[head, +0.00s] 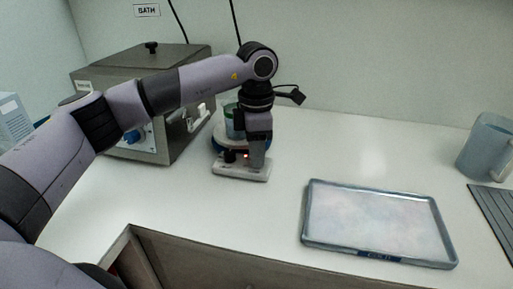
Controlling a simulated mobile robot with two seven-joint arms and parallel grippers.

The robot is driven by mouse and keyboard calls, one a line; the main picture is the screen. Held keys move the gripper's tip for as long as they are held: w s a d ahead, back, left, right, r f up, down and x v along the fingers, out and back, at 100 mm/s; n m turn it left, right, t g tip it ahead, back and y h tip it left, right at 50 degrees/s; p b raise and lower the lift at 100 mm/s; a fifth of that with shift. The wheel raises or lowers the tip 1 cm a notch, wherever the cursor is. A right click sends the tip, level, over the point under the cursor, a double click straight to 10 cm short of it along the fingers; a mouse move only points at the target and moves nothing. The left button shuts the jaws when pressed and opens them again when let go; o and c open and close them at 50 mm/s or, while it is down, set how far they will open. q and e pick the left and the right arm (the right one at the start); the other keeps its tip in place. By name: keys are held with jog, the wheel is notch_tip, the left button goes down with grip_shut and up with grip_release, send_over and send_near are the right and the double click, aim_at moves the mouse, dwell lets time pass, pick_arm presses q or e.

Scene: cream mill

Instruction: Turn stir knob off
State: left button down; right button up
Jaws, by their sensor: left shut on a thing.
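The stirrer (225,170) is a small white unit with a round blue-rimmed top, standing on the counter left of centre. My left gripper (257,163) points down at the right part of the stirrer's front and is shut on a knob there. The fingers hide that knob, and I cannot read its label. My right gripper is out of view.
A grey metal bath (150,85) with a blue dial stands left, under a BATH sign. A shallow metal tray (378,252) lies at front right. A translucent jug (484,147) and a dark ribbed mat (496,215) are far right. The counter between stirrer and jug is clear.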

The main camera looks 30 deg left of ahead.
pick_arm(q)
jog(key=shift+r+n, duration=0.15)
jog(key=shift+n, duration=2.15)
jog(key=shift+w, duration=0.1)
jog(key=c, duration=0.9)
grip_release()
jog(key=shift+o, duration=0.2)
notch_tip(320, 180, up, 7)
jog(key=shift+r, duration=0.1)
